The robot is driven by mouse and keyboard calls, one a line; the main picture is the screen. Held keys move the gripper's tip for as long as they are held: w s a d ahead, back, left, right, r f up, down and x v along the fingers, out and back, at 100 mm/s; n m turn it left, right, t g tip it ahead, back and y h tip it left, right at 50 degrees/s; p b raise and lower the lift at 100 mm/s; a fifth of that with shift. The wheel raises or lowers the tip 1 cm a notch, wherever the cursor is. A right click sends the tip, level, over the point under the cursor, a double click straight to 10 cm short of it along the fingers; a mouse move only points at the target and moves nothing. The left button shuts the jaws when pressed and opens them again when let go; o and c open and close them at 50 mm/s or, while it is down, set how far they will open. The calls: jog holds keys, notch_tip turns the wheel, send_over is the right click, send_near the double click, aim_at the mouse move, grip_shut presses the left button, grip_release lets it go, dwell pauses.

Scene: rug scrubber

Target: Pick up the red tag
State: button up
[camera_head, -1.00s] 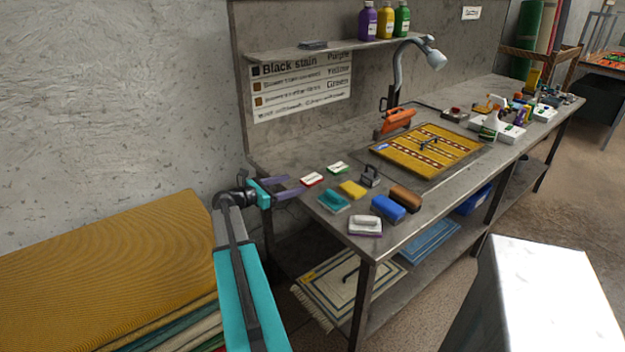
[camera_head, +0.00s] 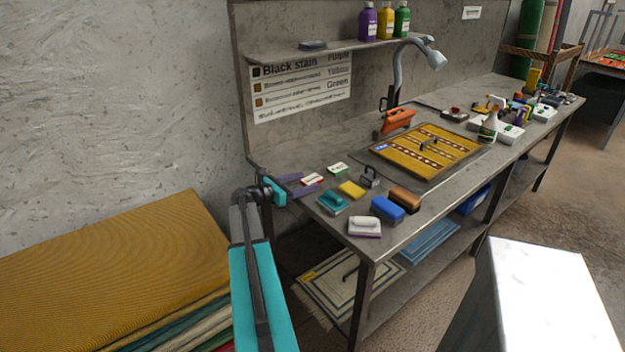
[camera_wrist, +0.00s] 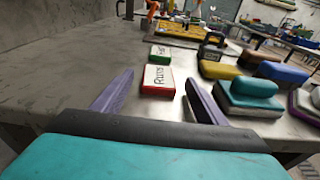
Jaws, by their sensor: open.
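The red tag (camera_head: 312,180) is a small white block with a red edge, lying at the left end of the metal workbench (camera_head: 300,222). In the wrist view the red tag (camera_wrist: 158,81) shows dark lettering on its white top. My gripper (camera_head: 305,184) is open, with its two purple fingers low over the bench. In the wrist view the fingers (camera_wrist: 156,88) stand to either side of the tag's near end, and the tag lies between and just beyond them. I cannot tell whether either finger touches it.
A green-edged tag (camera_head: 338,168) lies just behind the red one. A teal brush (camera_head: 333,202), yellow sponge (camera_head: 352,189), blue brush (camera_head: 387,208) and white-purple brush (camera_head: 365,226) sit to the right. The wall backs the bench. Folded rugs (camera_head: 110,260) lie at left.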

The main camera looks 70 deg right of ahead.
aim_at(307, 181)
jog(key=shift+x, duration=0.85)
jog(key=c, duration=1.1)
jog(key=shift+r, duration=0.15)
jog(key=shift+c, duration=0.2)
notch_tip(307, 181, up, 10)
jog(key=b, duration=0.1)
